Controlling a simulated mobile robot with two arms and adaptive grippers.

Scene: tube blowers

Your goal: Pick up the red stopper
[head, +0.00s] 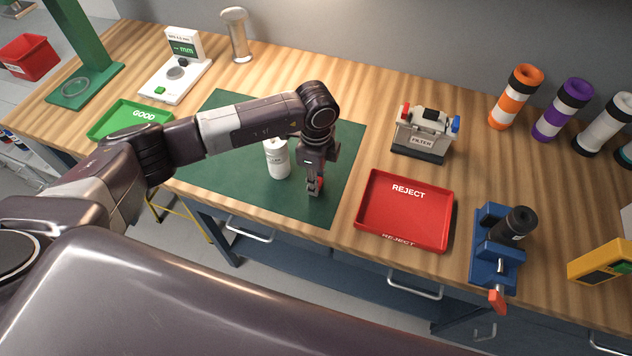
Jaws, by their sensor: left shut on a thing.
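My left gripper (315,188) points down over the front right part of the green mat (230,185). It is shut on the red stopper (321,182), a small red piece mostly hidden by the fingers. I cannot tell whether the stopper touches the mat. My right gripper is not in view.
A white bottle (277,160) stands on the mat just left of the gripper. A red REJECT tray (405,212) is to the right, a green GOOD tray (130,118) to the left. A filter unit (423,135) stands behind; a blue vise (497,248) holds a black cylinder.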

